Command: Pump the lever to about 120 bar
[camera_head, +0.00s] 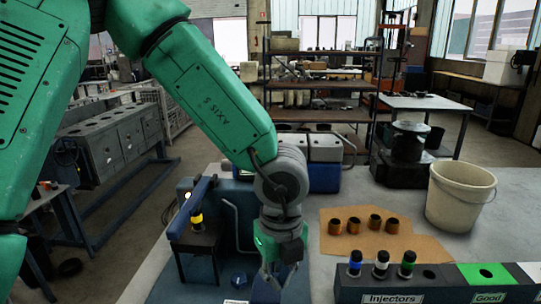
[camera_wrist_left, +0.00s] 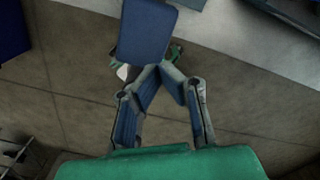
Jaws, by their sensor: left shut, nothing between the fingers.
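The test stand (camera_head: 200,279) is blue, at lower middle in the head view. A dark blue bar (camera_head: 186,213) slopes on its left side; I cannot tell whether it is the pump lever. A yellow-banded injector (camera_head: 196,217) stands upright beside the bar. My left gripper (camera_head: 272,279) points down at the right side of the stand, apart from the bar. In the left wrist view the gripper's fingers (camera_wrist_left: 160,75) are shut and empty. A blue slab (camera_wrist_left: 147,30) lies at their tips; I cannot tell if they touch. No pressure reading shows. My right gripper is out of view.
An injector rack (camera_head: 430,283) with several coloured injectors stands at lower right. Copper-coloured sleeves (camera_head: 353,225) stand on a tan sheet (camera_head: 425,246). A white bucket (camera_head: 459,195) is behind them. The wrist view also shows bare floor (camera_wrist_left: 70,100) below.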

